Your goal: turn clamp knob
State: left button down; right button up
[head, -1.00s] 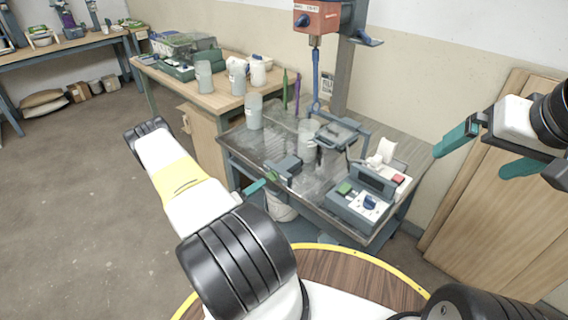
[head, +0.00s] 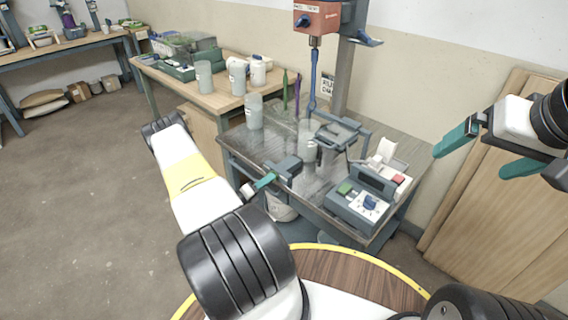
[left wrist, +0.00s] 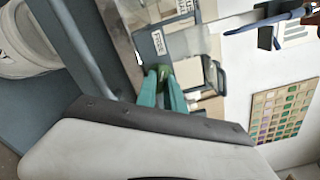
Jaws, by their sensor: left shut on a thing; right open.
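The clamp (head: 289,167) is a grey block at the near left edge of the grey bench. Its small green knob (left wrist: 164,72) shows between my fingertips in the left wrist view. My left gripper (head: 267,180) reaches in from the left at the clamp's near left side. Its teal fingers, also in the left wrist view (left wrist: 162,82), are shut on the knob. The fingers mostly hide the knob in the head view. A grey cup (head: 308,150) stands behind the clamp under the mixer (head: 317,18). My right gripper (head: 470,162) is open and empty at the right.
A control box (head: 352,203) with green and red buttons and a blue knob stands right of the clamp. A frame (head: 345,131) stands behind it. Another grey cup (head: 254,112) is at the bench's back left. A white bucket (left wrist: 25,42) sits below the bench.

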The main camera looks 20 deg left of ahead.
dwell(0.3)
pick_arm(q)
jog(key=m, duration=2.3)
jog(key=shift+a+m, duration=0.1)
jog(key=shift+m, duration=0.2)
